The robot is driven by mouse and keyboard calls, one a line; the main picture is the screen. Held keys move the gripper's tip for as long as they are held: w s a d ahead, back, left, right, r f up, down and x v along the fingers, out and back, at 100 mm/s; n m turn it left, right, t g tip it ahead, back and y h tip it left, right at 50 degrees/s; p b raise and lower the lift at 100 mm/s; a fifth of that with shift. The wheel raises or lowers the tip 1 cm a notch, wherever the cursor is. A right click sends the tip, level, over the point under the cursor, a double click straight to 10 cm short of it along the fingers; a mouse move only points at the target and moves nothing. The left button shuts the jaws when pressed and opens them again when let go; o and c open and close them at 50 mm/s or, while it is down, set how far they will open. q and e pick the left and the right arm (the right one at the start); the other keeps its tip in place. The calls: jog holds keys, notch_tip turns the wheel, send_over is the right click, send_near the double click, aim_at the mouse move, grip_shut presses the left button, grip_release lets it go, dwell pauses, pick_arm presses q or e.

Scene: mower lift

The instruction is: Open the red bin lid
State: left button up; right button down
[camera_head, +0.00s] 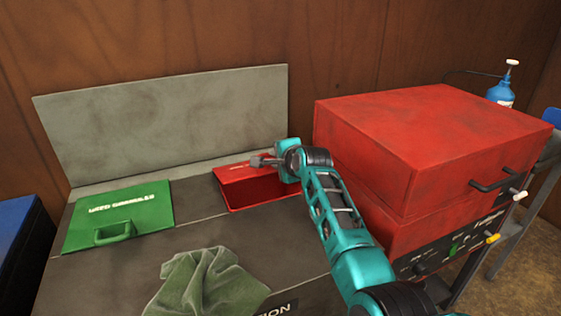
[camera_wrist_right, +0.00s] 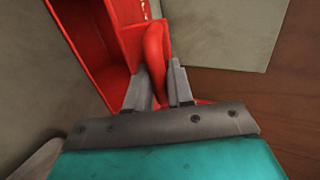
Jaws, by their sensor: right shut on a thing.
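The red bin (camera_head: 236,208) is set into the grey bench top, and its dark red inside shows. Its red lid (camera_head: 237,172) is tilted up at the back of the opening, partly hidden by my right gripper and arm. My right gripper (camera_head: 259,161) is at the lid. In the right wrist view, my right gripper (camera_wrist_right: 163,85) is shut on the red lid handle (camera_wrist_right: 156,45), which sits between its fingers. The red bin's inside wall (camera_wrist_right: 92,40) also shows there. My left gripper is not in view.
A green lid (camera_head: 120,215) with a handle lies shut on the bench at left. A green cloth (camera_head: 208,284) lies in front. A large red tool box (camera_head: 420,135) stands close on the right of my arm. A grey backboard (camera_head: 165,120) rises behind.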

jog(key=w+r, duration=0.2)
jog(key=r, duration=0.1)
jog(key=shift+a+r, duration=0.1)
jog(key=shift+a, duration=0.25)
jog(key=shift+w+a+r, duration=0.25)
jog(key=shift+w+r, duration=0.6)
jog(key=shift+r, duration=0.05)
jog(key=c, duration=1.2)
grip_release()
jog(key=shift+o, duration=0.2)
